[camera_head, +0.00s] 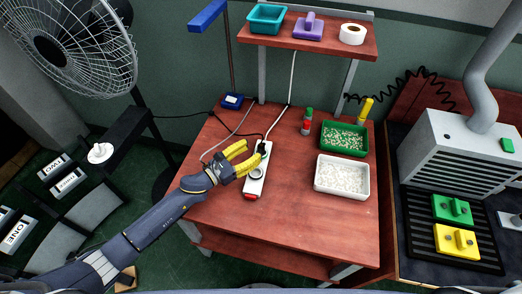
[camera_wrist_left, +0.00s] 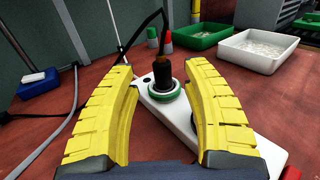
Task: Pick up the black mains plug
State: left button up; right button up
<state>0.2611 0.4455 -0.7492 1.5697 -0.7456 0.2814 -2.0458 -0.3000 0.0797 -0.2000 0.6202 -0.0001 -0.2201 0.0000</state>
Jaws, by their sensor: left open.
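The black mains plug (camera_head: 262,147) stands upright in the white power strip (camera_head: 255,183) on the red-brown table. In the left wrist view the plug (camera_wrist_left: 163,73) sits over a green-ringed socket, its black cable rising from the top. My left gripper (camera_head: 251,154) has two yellow curved fingers, spread open and empty. In the left wrist view the fingers (camera_wrist_left: 158,70) stand left and right of the plug, with gaps on both sides. I cannot tell whether the plug is between the tips or just beyond them. My right gripper is not in view.
A white tray (camera_head: 342,186) and a green tray (camera_head: 344,152) of small pieces stand right of the strip. Small red and green bottles (camera_head: 307,122) stand behind. Loose cables cross the table's back left, near a blue box (camera_head: 232,101). The front of the table is clear.

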aim_at(261, 145)
pick_arm(q)
jog(key=shift+x, duration=2.35)
jog(key=shift+s+d, duration=0.1)
grip_shut()
